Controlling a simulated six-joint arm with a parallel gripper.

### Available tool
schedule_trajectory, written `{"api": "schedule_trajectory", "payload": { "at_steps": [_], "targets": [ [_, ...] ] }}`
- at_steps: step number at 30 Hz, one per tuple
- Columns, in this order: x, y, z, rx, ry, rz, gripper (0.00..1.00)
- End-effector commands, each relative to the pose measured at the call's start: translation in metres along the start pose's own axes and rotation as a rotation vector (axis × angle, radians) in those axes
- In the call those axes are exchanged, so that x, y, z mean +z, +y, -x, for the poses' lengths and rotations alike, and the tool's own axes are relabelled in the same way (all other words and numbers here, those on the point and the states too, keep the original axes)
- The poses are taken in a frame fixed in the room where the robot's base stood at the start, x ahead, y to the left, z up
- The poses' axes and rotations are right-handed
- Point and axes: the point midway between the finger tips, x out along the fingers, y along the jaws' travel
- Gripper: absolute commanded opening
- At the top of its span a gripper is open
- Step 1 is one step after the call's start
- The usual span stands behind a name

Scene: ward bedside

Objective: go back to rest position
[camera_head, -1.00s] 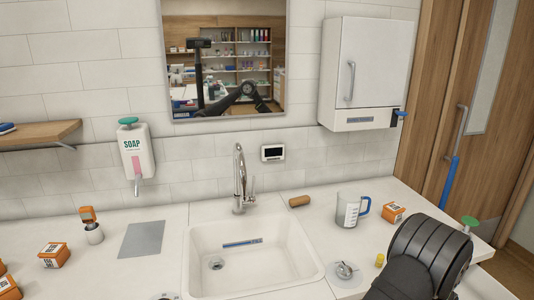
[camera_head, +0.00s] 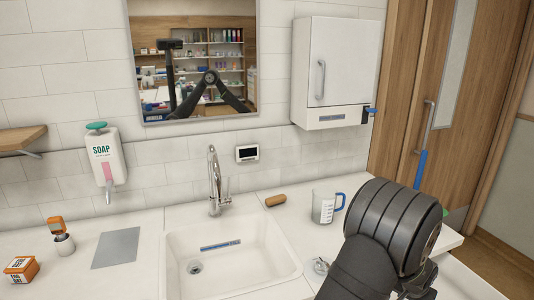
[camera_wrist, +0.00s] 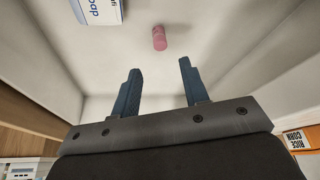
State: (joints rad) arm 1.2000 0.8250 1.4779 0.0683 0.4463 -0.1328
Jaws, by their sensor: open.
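My gripper (camera_wrist: 158,66) shows in the wrist view with its two dark blue fingers spread apart and nothing between them. Beyond the fingertips a small pink cylinder (camera_wrist: 160,38) lies on a pale surface, apart from them. In the head view my dark arm fills the lower right over the counter (camera_head: 135,285), right of the sink (camera_head: 225,268). My gripper's fingers cannot be made out there.
A measuring jug (camera_head: 325,206) stands left of my arm. A faucet (camera_head: 214,182), a soap dispenser (camera_head: 105,160) and a wall cabinet (camera_head: 337,70) are behind. The wrist view shows a white lettered box (camera_wrist: 98,10) and an orange-and-white box (camera_wrist: 297,141).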

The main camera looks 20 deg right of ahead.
Motion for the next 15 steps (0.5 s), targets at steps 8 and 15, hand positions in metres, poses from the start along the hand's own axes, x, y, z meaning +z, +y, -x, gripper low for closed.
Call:
{"api": "schedule_trajectory", "payload": {
  "at_steps": [8, 15],
  "targets": [
    [0.001, 0.0, -0.02, 0.0, -0.003, 0.0, 0.41],
    [0.001, 0.0, -0.059, 0.0, -0.003, 0.0, 0.41]
  ]
}}
